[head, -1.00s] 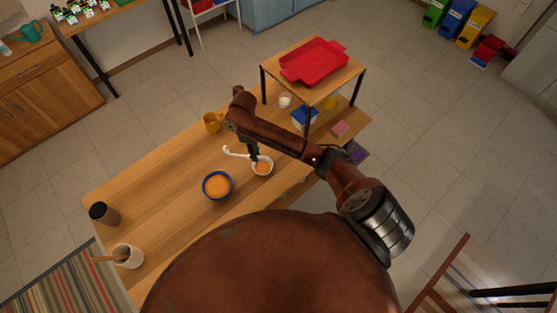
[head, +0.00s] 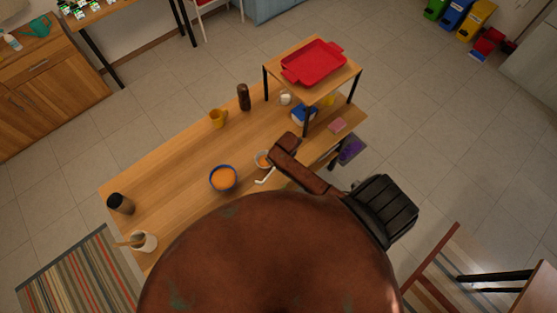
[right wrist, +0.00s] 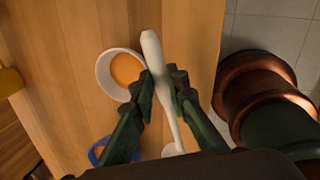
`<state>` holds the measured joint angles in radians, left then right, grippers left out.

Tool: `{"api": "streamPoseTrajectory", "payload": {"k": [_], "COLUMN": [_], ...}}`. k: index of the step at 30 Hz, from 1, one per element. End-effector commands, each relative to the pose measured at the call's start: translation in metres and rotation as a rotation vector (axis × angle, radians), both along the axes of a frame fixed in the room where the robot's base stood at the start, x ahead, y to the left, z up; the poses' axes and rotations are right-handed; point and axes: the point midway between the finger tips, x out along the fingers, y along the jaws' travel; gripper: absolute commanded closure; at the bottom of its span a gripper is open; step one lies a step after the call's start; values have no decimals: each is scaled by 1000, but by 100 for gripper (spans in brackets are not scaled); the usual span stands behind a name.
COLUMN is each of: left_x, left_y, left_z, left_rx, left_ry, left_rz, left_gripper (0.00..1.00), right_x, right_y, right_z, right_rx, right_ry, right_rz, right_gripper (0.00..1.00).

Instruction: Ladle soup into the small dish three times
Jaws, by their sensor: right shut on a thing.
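My right gripper (right wrist: 160,95) is shut on the white ladle (right wrist: 152,48), gripping its handle; the ladle's far end points toward the bottom of the right wrist view. In the head view the ladle (head: 265,177) shows as a short white piece in front of the small dish (head: 257,159). The white small dish (right wrist: 103,70) holds orange soup and stands just left of the ladle. The blue bowl (head: 211,184) of orange soup stands left of the dish, and its edge (right wrist: 94,153) shows in the right wrist view. My arm hides the right gripper in the head view. My left gripper is out of view.
On the wooden table (head: 180,160) stand a yellow mug (head: 217,119), a dark brown mill (head: 244,97), a dark cup (head: 120,204) and a white crock (head: 146,243). A raised shelf with a red tray (head: 314,62) is at the back right.

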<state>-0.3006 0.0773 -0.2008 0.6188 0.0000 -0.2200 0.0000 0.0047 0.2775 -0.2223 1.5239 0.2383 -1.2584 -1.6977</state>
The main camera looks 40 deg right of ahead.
Motion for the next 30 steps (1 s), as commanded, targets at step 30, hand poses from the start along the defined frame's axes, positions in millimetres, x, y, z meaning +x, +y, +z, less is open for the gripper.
{"api": "streamPoseTrajectory", "payload": {"k": [30], "left_x": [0], "left_y": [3], "left_z": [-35], "left_rx": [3], "left_ry": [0], "left_rz": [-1], "left_gripper": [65], "right_x": [0], "right_y": [0], "right_z": [-59], "right_rx": [0], "right_ry": [1], "right_rz": [-2], "right_gripper": [100]}}
